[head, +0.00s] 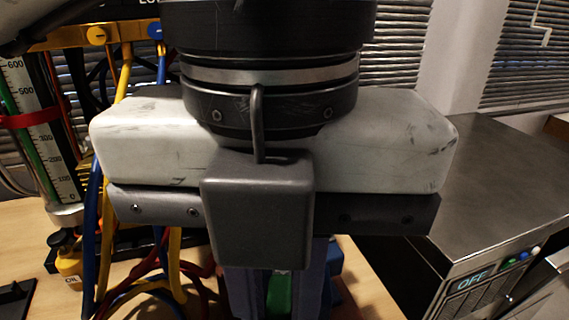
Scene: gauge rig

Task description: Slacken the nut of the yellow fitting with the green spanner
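A large gripper (280,300) on a white and grey wrist fills the middle of the view, very close to the camera. It appears to be my left one, as an arm link shows at the upper left and none at the right. Only the upper parts of its fingers show at the bottom edge; the tips are cut off. A green piece (280,294) shows between the fingers; it may be the green spanner, but I cannot tell whether it is gripped. My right gripper is not in view.
Yellow (124,75) and blue (95,225) hoses hang at the left beside a graduated column (45,130). A small yellow oil bottle (68,266) stands on the wooden table. A metal box (490,190) with an OFF display is at the right.

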